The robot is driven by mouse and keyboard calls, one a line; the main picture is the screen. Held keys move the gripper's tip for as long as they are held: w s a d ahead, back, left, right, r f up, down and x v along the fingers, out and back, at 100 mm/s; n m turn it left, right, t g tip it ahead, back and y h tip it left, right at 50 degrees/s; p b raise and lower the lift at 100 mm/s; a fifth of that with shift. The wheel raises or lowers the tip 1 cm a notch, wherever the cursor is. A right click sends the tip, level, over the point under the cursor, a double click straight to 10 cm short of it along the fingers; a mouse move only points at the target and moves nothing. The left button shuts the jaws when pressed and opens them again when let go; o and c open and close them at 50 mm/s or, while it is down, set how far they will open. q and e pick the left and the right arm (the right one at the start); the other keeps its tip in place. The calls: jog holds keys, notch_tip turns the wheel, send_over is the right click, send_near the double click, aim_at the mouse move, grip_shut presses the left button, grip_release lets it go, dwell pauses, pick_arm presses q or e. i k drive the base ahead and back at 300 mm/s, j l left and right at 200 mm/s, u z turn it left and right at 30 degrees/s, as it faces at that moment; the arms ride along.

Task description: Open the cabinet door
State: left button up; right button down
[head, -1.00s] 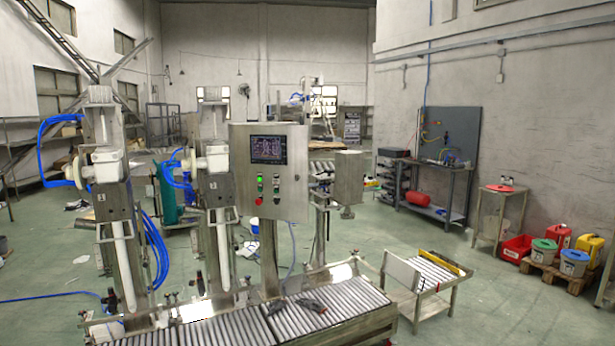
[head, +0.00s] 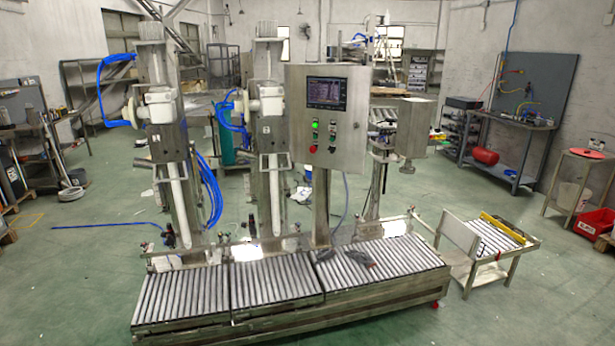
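A grey metal control cabinet (head: 327,117) stands on a post behind the roller conveyor, near the middle of the head view. Its front door looks shut. The door carries a dark screen (head: 326,93), a green button (head: 315,124), a red button (head: 313,149) and several small switches. A handle or latch cannot be made out clearly. Neither of my grippers shows in the head view.
A roller conveyor (head: 185,297) lies in front of the cabinet, with dark tools (head: 357,257) on it. Two filling columns with blue hoses (head: 117,90) stand to the left. A low roller cart (head: 497,237) stands right. Green floor (head: 70,290) is clear at the front left.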

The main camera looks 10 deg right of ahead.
aim_at(348, 145)
jog(key=i+l+z, duration=0.4)
jog(key=i, duration=0.25)
jog(key=i+z, duration=0.4)
jog(key=i, duration=0.3)
jog(key=i+u, duration=0.15)
jog(key=i, duration=0.4)
jog(key=i+l+u, duration=0.1)
jog(key=i, duration=0.4)
jog(key=i+l+u, duration=0.15)
jog(key=i, duration=0.4)
